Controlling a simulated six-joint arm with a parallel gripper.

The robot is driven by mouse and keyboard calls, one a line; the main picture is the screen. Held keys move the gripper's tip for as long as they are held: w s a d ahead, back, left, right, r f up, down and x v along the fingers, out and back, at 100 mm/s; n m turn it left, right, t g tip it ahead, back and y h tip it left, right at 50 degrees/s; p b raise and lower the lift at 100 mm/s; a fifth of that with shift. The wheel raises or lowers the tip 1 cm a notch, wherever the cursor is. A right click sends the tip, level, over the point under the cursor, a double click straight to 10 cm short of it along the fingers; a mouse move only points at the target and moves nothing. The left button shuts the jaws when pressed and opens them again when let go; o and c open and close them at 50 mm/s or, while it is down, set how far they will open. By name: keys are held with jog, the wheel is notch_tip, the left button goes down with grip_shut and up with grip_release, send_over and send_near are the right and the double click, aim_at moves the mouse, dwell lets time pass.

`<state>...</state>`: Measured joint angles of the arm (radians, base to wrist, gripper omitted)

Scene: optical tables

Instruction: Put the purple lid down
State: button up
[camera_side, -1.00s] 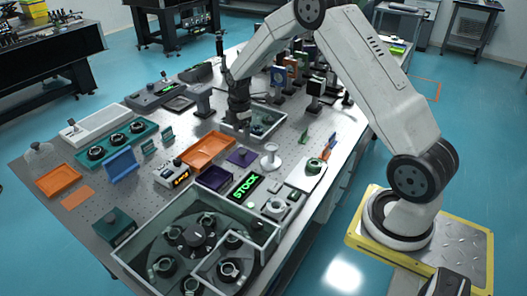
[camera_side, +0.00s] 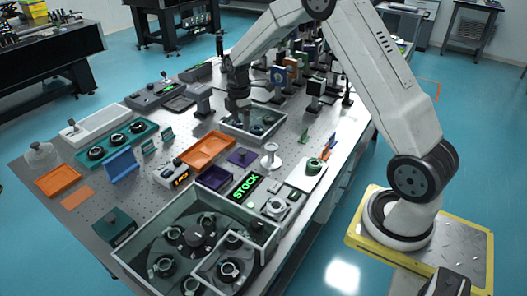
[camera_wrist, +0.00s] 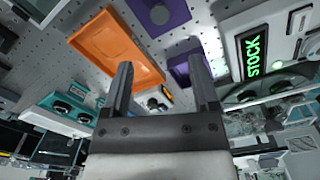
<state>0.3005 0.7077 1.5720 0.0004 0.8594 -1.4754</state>
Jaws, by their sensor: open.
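The purple lid (camera_side: 242,157) is a flat square with a small knob. It lies on the perforated table between the orange tray and the white stand. In the wrist view the purple lid (camera_wrist: 160,14) shows at the top edge, partly cut off, with its grey round knob visible. My gripper (camera_side: 238,117) is over the clear-walled bin (camera_side: 262,139), behind the lid and apart from it. In the wrist view my gripper (camera_wrist: 162,65) has its two fingers spread with nothing held between them.
The orange tray (camera_side: 206,150) lies left of the lid, and a purple tray (camera_side: 214,178) in front. The green STOCK sign (camera_side: 245,186) and a white stand (camera_side: 270,159) are close by. Upright optics stand behind the bin. Some bare table shows around the lid.

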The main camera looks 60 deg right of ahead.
jog(key=shift+s+a, duration=0.1)
jog(key=s+a+r+m+t, duration=0.1)
jog(key=s+a+m, duration=0.5)
jog(key=s, duration=0.4)
jog(key=s+a+r+m+t, duration=0.1)
jog(key=s+a+r+m, duration=0.1)
jog(key=s+a+m, duration=0.5)
jog(key=s+a, duration=0.1)
jog(key=s, duration=0.2)
jog(key=shift+a+t, duration=0.3)
jog(key=shift+a, duration=0.1)
